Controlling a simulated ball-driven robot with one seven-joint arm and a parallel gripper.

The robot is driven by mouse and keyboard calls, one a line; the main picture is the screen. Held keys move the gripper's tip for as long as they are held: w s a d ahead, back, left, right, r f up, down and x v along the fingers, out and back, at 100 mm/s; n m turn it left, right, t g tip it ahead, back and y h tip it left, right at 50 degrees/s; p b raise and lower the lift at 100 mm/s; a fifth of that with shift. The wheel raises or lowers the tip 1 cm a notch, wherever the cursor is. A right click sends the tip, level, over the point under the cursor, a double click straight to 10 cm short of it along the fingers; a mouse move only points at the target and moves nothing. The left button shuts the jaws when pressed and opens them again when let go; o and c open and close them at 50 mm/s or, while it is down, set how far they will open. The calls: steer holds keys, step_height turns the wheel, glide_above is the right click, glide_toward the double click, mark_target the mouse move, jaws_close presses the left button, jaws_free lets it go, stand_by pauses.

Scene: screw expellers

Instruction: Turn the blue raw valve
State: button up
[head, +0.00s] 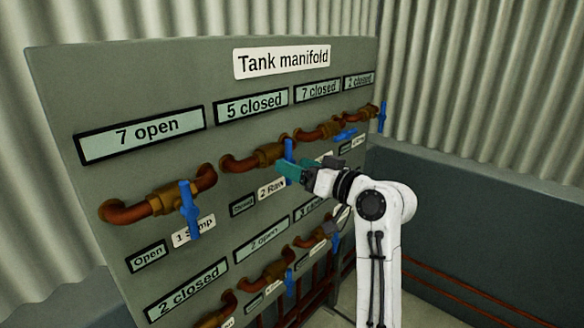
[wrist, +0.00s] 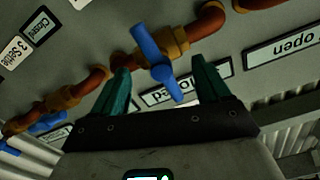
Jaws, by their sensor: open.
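The grey board headed "Tank manifold" (head: 283,61) carries the raw valve, a brass body on a copper pipe with a blue handle (head: 289,149). The label "2 Raw" (head: 271,188) is below it, partly covered by my arm, beside a small "Closed" plate (head: 242,204). The display above reads "5 closed" (head: 252,104). My gripper (head: 284,168), with green fingers, is open at this valve. In the wrist view, which is upside down, the blue handle (wrist: 153,55) lies between the two spread fingers (wrist: 160,80); contact cannot be told.
The valve labelled "1" with its blue handle (head: 189,208) is to the left, under the "7 open" display (head: 141,134). Other blue-handled valves are at the right (head: 382,116) and in the lower row (head: 289,281). A dark low wall (head: 480,220) stands at right.

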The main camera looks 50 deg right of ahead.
steer(key=s+b, duration=0.1)
steer(key=s, duration=0.7)
steer(key=shift+s+d+b, duration=0.15)
steer(key=shift+s+b, duration=0.1)
steer(key=shift+b, duration=0.1)
steer(key=s+p, duration=0.6)
steer(key=s, duration=0.2)
steer(key=shift+d+f, duration=0.1)
stand_by(0.5)
